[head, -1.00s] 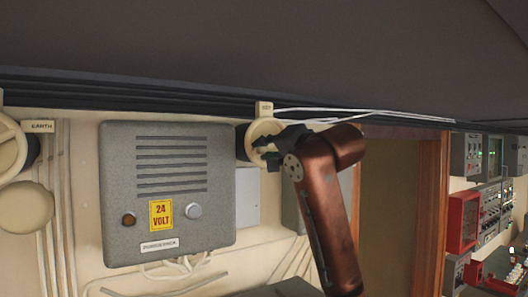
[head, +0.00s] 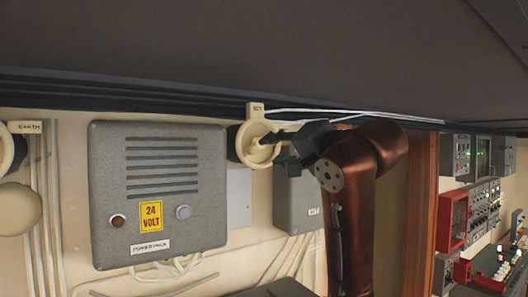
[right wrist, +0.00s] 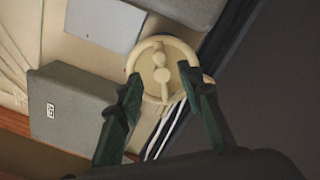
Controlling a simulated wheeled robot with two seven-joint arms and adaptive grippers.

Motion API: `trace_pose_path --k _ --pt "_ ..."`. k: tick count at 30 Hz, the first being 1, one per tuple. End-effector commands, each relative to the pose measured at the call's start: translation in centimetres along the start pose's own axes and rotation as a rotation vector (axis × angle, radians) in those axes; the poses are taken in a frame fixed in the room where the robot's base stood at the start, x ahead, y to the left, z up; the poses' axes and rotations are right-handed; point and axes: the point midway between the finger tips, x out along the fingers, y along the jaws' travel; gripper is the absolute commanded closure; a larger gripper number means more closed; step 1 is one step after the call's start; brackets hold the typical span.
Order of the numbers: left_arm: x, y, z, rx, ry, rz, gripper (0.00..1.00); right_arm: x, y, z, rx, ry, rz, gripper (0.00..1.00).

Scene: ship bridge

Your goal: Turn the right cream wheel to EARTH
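The right cream wheel (head: 258,143) sits on the wall right of the grey box, under a small cream tag (head: 256,110) whose lettering is too small to read. My right gripper (head: 282,146) is at the wheel's right side in the head view. In the right wrist view, the wheel (right wrist: 163,70) shows its ring and centre bar between my right gripper's two spread fingers (right wrist: 166,80). The fingertips overlap opposite sides of the rim; whether they touch it I cannot tell. My left gripper is not in view.
Another cream wheel (head: 8,152) is cut off at the left edge, with an EARTH tag (head: 27,127). A grey power pack box (head: 158,225) stands between the wheels. White cables (head: 330,114) run right of the right wheel. A smaller grey box (head: 297,200) is below my right gripper.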

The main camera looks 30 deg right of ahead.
Motion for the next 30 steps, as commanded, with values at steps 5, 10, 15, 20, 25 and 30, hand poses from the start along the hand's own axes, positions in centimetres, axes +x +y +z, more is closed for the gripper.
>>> trace_pose_path --k 5,10,15,20,25,30 --pt "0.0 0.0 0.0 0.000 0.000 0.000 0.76 -2.0 0.0 0.0 -0.001 0.000 0.000 0.66" --pt "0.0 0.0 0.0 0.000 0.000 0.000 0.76 -2.5 0.0 0.0 0.000 0.000 0.000 0.66" --pt "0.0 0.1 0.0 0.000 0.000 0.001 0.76 -2.5 0.0 0.0 0.000 0.000 0.000 0.66" --pt "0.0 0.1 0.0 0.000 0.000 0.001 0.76 -2.5 0.0 0.0 0.000 0.000 0.000 0.66" --pt "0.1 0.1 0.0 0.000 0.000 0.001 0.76 -2.3 0.3 -0.2 0.002 0.007 0.008 0.66" --pt "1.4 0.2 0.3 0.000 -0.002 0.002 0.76 -0.8 4.7 -3.2 0.018 0.100 0.097 0.66"
